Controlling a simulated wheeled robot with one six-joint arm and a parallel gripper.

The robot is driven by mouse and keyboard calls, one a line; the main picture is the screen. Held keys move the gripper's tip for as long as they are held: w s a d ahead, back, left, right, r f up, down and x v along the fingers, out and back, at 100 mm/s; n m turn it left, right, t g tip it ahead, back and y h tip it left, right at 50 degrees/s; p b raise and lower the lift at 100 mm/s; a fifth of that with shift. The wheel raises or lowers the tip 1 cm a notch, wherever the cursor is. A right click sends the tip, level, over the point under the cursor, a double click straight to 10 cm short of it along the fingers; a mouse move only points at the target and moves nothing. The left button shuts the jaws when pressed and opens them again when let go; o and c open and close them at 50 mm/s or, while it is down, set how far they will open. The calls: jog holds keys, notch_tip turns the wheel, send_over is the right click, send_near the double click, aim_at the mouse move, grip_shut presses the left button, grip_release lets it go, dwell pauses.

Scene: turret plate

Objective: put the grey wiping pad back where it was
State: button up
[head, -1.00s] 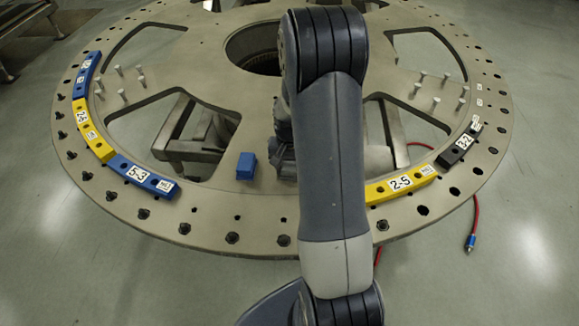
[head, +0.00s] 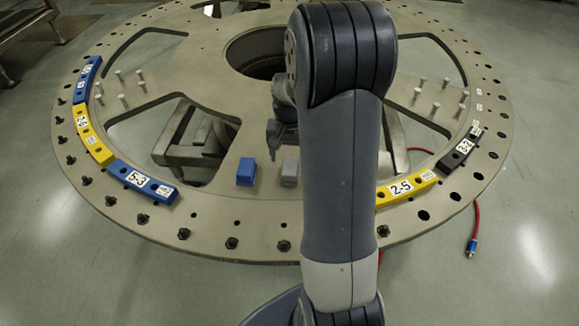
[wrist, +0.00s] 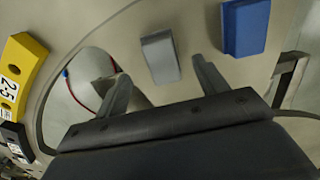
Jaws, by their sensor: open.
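The grey wiping pad (head: 289,173) stands on the turret plate (head: 262,212), just right of a blue block (head: 246,171). In the wrist view the grey pad (wrist: 160,57) lies ahead of my gripper (wrist: 158,85), roughly between the lines of its two spread fingers. The fingers are apart with nothing between them, and they do not touch the pad. In the head view my gripper (head: 276,132) shows only in part beside my arm, above and behind the pad. The blue block (wrist: 245,28) is to the right of the pad in the wrist view.
Blue and yellow labelled segments (head: 143,182) line the plate's left rim. A yellow segment (head: 407,189) and a black one (head: 457,153) are on the right rim. Upright pins (head: 122,99) stand on the plate. Large cutouts open through it.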

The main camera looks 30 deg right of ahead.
aim_at(289, 169)
jog(key=shift+r, duration=2.25)
